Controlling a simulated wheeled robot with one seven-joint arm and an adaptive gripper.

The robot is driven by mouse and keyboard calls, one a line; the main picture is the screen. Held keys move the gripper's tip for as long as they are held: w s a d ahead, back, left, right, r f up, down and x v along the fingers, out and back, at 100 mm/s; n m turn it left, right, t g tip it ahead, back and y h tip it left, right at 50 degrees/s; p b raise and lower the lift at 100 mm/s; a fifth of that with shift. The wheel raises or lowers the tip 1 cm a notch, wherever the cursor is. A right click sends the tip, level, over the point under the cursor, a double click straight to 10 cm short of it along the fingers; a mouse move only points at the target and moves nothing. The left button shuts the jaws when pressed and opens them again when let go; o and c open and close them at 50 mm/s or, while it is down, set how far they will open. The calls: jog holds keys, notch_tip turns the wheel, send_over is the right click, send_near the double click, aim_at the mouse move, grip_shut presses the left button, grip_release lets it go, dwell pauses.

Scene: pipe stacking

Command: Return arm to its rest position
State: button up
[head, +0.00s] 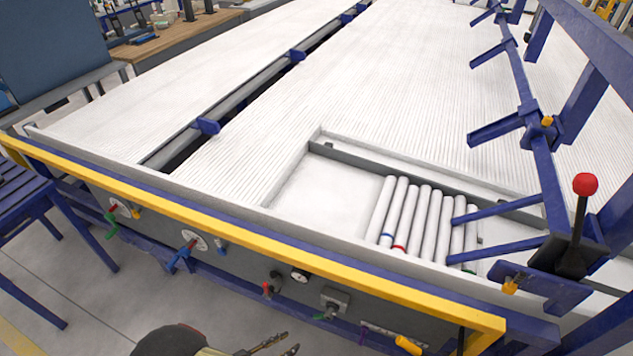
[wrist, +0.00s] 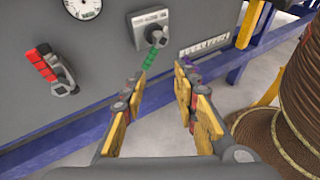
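My gripper (wrist: 160,82) shows in the wrist view with its two yellow-padded fingers apart and nothing between them. It faces the grey front panel of the machine. In the head view my gripper (head: 290,342) is low at the bottom edge, in front of the machine and below the yellow rail, mostly cut off by the frame. Several white pipes (head: 412,215) lie side by side in the recessed tray (head: 315,200) on the machine, well above and right of my gripper. Blue, red and green bands show near some pipe ends.
The yellow rail (head: 250,247) runs along the machine's front edge. The panel carries a red-handled valve (wrist: 55,70), a green-handled switch (wrist: 153,38) and a gauge (wrist: 83,8). A brown ribbed cylinder (wrist: 285,125) stands close at right. Grey floor (head: 70,290) is open at left.

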jog(key=s+d+r+m+g+y, duration=0.1)
jog(key=d+r+m+y, duration=0.2)
jog(key=d+r+m, duration=0.5)
jog(key=s+d+r+m+g+y, duration=0.1)
jog(key=d+r+m+y, duration=0.3)
jog(key=r, duration=1.9)
jog(key=s+d+r+m+g+y+p, duration=0.1)
jog(key=s+d+r+m+y, duration=0.2)
jog(key=d+r+m, duration=1)
jog(key=shift+d+r+y, duration=0.4)
jog(key=shift+d+r, duration=0.75)
jog(key=shift+d, duration=0.55)
